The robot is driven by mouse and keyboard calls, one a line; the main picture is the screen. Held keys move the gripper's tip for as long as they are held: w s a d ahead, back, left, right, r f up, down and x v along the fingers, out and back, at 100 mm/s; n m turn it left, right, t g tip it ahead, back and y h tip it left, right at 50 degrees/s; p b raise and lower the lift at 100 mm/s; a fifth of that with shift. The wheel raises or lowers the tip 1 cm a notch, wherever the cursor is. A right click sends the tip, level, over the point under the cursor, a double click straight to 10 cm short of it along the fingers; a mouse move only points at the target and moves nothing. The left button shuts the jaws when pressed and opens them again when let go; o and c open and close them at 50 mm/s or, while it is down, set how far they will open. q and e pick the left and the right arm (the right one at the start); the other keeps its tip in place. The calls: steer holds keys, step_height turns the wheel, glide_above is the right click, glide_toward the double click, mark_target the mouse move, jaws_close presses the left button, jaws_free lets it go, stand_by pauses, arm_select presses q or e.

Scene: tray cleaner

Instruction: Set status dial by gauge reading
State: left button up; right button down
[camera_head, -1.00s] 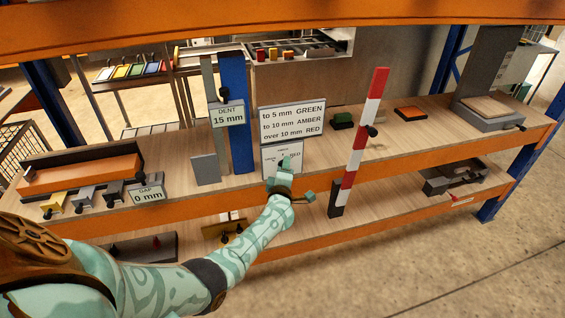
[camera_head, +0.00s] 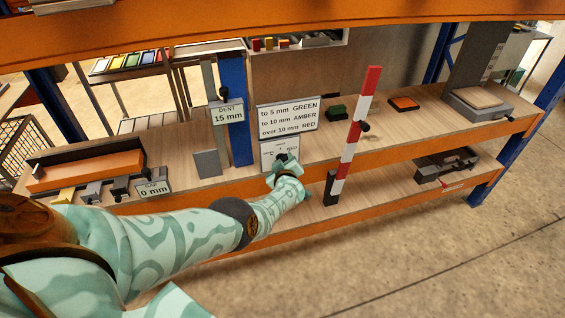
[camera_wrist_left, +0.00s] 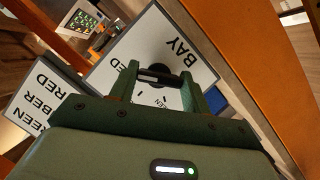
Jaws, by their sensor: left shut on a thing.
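The gauge sign (camera_head: 229,113) reads DENT 15 mm, on the blue upright of the shelf. The rule card (camera_head: 289,119) beside it reads to 5 mm GREEN, to 10 mm AMBER, over 10 mm RED. Below it is the white status dial plate (camera_head: 268,149), with RED readable at its right side. My left gripper (camera_head: 284,158) is at the dial. In the left wrist view its fingers (camera_wrist_left: 156,82) are shut on the dark dial knob (camera_wrist_left: 160,75) in front of the plate. The pointer's direction is too small to tell. My right gripper is not in view.
A red and white striped post (camera_head: 355,135) stands right of the dial. Green (camera_head: 335,112) and orange (camera_head: 404,103) blocks lie on the shelf behind. A GAP 0 mm sign (camera_head: 155,188) and an orange bar (camera_head: 85,172) are at left. An orange beam (camera_head: 430,147) edges the shelf.

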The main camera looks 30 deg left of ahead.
arm_select(q)
steer(key=shift+d+f+m, duration=0.1)
steer(key=shift+m, duration=0.2)
stand_by(0.4)
steer(key=o, duration=1)
steer(key=shift+c, duration=0.2)
steer(key=p+v, duration=1.4)
steer(key=v, duration=0.2)
steer(key=shift+d, duration=0.2)
